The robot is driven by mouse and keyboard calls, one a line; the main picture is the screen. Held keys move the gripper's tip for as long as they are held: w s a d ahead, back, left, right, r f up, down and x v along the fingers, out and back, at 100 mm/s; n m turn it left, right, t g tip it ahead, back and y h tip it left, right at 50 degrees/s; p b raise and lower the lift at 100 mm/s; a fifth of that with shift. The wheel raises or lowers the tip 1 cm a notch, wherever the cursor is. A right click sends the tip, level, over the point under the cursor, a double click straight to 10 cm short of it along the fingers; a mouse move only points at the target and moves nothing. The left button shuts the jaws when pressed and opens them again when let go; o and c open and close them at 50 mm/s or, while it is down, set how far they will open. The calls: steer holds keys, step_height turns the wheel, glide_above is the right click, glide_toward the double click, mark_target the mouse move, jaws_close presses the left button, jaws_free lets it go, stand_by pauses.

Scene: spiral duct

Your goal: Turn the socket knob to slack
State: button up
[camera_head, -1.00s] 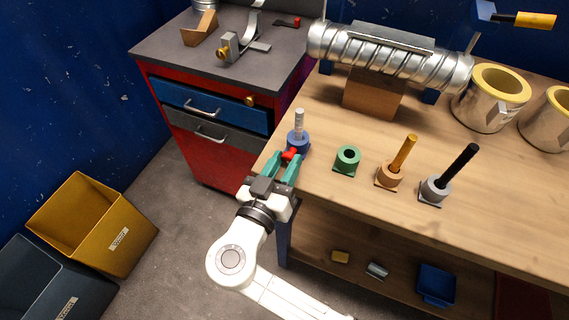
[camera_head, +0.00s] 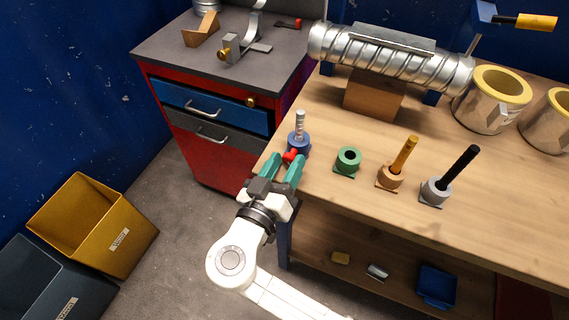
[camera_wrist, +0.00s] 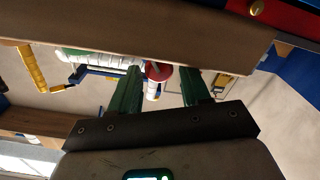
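A blue socket (camera_head: 299,143) stands near the left front corner of the wooden bench, with a pale ribbed metal rod (camera_head: 299,122) upright in it. A red knob (camera_head: 290,157) is on its near side. In the wrist view the red knob (camera_wrist: 158,70) shows between the fingertips. My gripper (camera_head: 283,162) has green fingers and reaches toward the knob from the front. In the wrist view my gripper (camera_wrist: 161,84) is open, with a gap between each finger and the knob. The knob's exact angle is hard to tell.
A green socket (camera_head: 348,159), an orange one (camera_head: 390,176) with a rod and a grey one (camera_head: 437,190) with a black rod stand to the right. A spiral duct (camera_head: 390,59) lies behind on a wooden block (camera_head: 374,96). A red cabinet (camera_head: 214,155) stands left.

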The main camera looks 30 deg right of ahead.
steer(key=shift+o, duration=0.9)
steer(key=b+v, duration=0.2)
steer(key=v, duration=0.8)
steer(key=shift+s+a, duration=0.25)
steer(key=shift+a, duration=0.05)
steer(key=w+d+m+b, duration=0.2)
steer(key=d+b, duration=0.1)
steer(key=b, duration=0.1)
steer(key=w+d+m+b, duration=0.2)
steer(key=d+b, duration=0.1)
steer(key=b, duration=0.1)
steer(key=w+d+m+b, duration=0.2)
steer(key=d+b, duration=0.1)
steer(key=b, duration=0.1)
steer(key=shift+w+d+f, duration=0.2)
steer(key=shift+w, duration=0.15)
